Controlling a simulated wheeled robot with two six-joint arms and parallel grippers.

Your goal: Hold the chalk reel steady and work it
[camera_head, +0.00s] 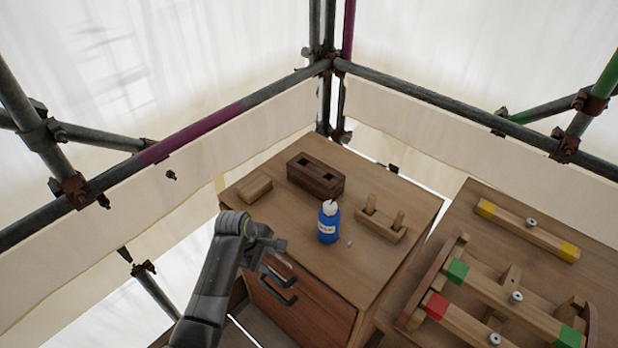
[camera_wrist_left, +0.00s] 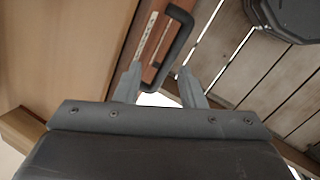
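No thing in view is plainly a chalk reel. A blue bottle-like container (camera_head: 327,228) with a white label and a dark tip stands upright on the wooden cabinet top (camera_head: 300,235). My left gripper (camera_head: 282,256) is at the cabinet's front edge, left of and below the blue container, apart from it. In the left wrist view its fingers (camera_wrist_left: 160,82) are spread and empty. A black drawer handle (camera_wrist_left: 178,42) on the cabinet front lies just past and partly between them; I cannot tell whether they touch. My right gripper is not in view.
A dark two-hole block (camera_head: 316,174), a small wooden block (camera_head: 255,189) and a two-peg wooden holder (camera_head: 382,222) stand on the cabinet. A bench with colour-marked beams (camera_head: 528,232) is at right. Scaffold poles (camera_head: 440,101) and sheeting enclose the corner.

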